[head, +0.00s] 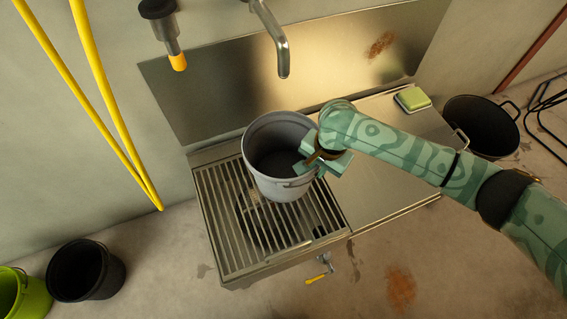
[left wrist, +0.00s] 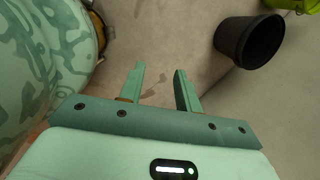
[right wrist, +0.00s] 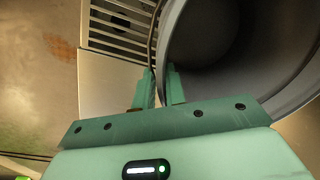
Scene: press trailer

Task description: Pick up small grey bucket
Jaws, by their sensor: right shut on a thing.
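The small grey bucket (head: 270,178) is upright over the slatted grate of the metal sink unit, under the tap. I cannot tell whether it rests on the grate or hangs just above it. My right gripper (head: 318,160) is at the bucket's right rim, shut on its wall. In the right wrist view the bucket (right wrist: 235,45) fills the upper right, with one finger of the gripper (right wrist: 162,85) inside the rim and one outside. My left gripper (left wrist: 160,88) is open and empty above bare floor, in the left wrist view only.
The sink unit has a slatted grate (head: 225,215) and a flat steel top (head: 385,165) with a green and yellow sponge (head: 412,98). A tap (head: 280,50) hangs above the bucket. Black buckets stand at left (head: 82,270) and right (head: 480,125); a green bucket (head: 25,295) is lower left.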

